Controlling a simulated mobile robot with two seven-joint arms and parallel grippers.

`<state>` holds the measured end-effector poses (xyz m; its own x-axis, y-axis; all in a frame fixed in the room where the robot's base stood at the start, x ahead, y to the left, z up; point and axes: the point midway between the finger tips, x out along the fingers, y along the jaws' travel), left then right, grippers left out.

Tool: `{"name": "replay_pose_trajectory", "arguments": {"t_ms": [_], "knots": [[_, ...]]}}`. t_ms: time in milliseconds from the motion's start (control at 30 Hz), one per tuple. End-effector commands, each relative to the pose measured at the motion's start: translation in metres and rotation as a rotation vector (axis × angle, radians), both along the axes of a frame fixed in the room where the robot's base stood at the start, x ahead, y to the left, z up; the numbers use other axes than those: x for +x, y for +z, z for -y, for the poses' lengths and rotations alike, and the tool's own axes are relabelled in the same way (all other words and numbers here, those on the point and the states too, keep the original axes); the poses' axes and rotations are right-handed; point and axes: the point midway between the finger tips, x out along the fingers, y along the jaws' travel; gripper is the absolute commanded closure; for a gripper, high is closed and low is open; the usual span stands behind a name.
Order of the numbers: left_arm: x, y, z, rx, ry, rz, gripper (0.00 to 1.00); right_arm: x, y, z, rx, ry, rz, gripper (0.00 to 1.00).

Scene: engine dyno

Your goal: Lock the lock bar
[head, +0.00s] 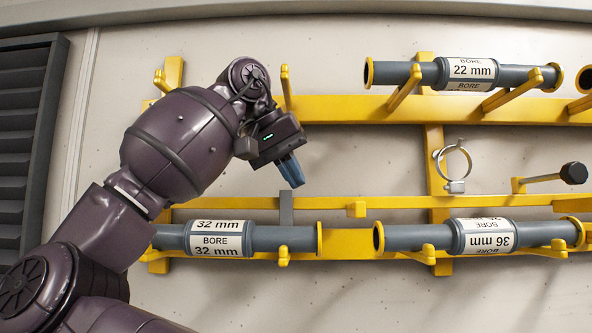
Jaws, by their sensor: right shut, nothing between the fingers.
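A thin yellow bar (400,202) runs across the rack above the lower row of tubes; it looks like the lock bar. A grey upright tab (286,206) and a small yellow block (356,210) sit on it. A lever with a black knob (573,173) stands near its right end; I cannot tell whether the bar is locked. My right gripper (292,172) is shut and empty, its blue-grey fingertips pointing down just above the grey tab, apparently apart from it. My left gripper is not in view.
Grey tubes marked 32 mm (270,238) and 36 mm (410,236) lie in the lower hooks. A 22 mm tube (510,75) lies in the upper hooks. A metal ring clamp (453,163) hangs at the middle upright. Bare wall shows between the rails.

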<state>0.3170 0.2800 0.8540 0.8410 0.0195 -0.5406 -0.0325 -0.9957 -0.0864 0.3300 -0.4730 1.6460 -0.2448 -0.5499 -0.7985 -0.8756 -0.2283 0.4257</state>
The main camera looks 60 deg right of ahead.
Motion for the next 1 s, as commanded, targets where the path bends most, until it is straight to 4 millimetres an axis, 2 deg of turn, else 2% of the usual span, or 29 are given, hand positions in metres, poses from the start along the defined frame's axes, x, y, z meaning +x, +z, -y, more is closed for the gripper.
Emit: {"name": "replay_pose_trajectory", "arguments": {"t_ms": [100, 400, 700, 1000], "knots": [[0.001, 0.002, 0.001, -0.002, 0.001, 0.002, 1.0, -0.005, -0.018, 0.012, 0.001, -0.003, 0.0, 1.0], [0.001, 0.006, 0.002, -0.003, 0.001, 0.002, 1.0, -0.02, -0.056, 0.04, 0.001, -0.004, 0.002, 1.0], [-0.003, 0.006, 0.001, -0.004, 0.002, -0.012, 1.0, -0.049, -0.054, 0.055, 0.0, -0.001, 0.003, 1.0], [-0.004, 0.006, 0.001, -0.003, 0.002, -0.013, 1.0, -0.052, -0.055, 0.056, -0.001, 0.0, 0.0, 1.0]]}}
